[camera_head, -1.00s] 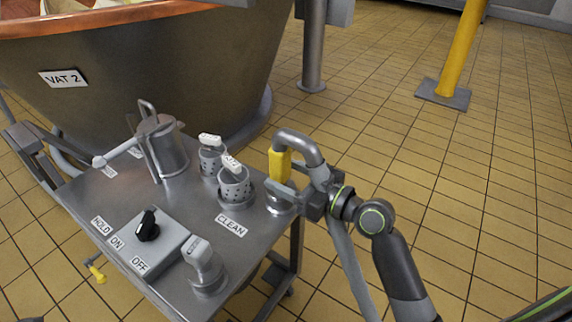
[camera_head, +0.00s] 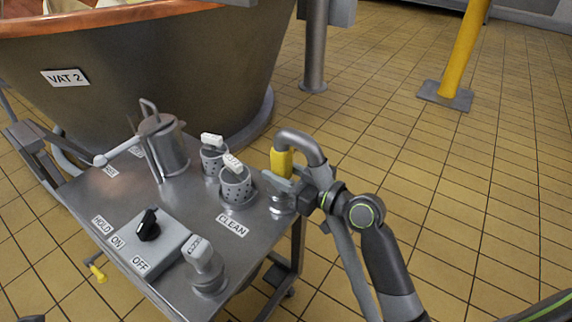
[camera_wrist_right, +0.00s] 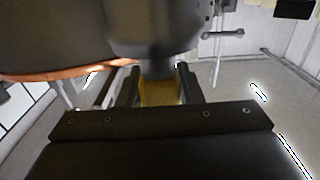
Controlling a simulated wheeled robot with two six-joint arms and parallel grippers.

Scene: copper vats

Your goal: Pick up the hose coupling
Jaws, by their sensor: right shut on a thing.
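The hose coupling (camera_head: 281,163) has a yellow grip sleeve and a bent grey pipe on top. It stands upright at the right edge of the steel table, with its grey lower end at a round metal fitting (camera_head: 282,206). A grey hose (camera_head: 350,262) runs from the bend down behind my right arm. My right gripper (camera_head: 284,187) is shut on the coupling from the right, low on the yellow sleeve. In the right wrist view, yellow (camera_wrist_right: 160,93) shows between the two fingers. Whether the coupling is clear of the fitting cannot be told.
The steel table (camera_head: 185,222) holds a lidded can (camera_head: 168,150), two perforated cups (camera_head: 236,186) with white-tagged tops, a switch box (camera_head: 160,240) and a tagged grey piece (camera_head: 203,265). The copper vat (camera_head: 170,80) stands behind.

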